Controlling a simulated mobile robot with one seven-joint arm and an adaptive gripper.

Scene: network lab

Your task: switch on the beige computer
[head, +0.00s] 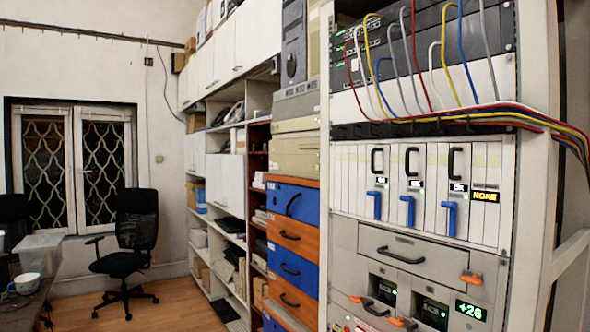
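A beige computer case (293,156) lies flat on top of a stack of blue and orange drawers, left of the equipment rack. A paler grey-beige case (296,106) lies above it in the same stack. Both are seen at a steep angle. The rack's upright hides their right ends. I cannot make out a power button or a lit lamp on the beige case. My gripper is not in view.
The rack (430,190) fills the right side, with loose coloured cables (470,110), blue levers and several handles sticking out. Blue and orange drawers (291,235) stand below the cases. An office chair (126,245) and a desk (25,300) are at left. Wooden floor (165,305) is free between.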

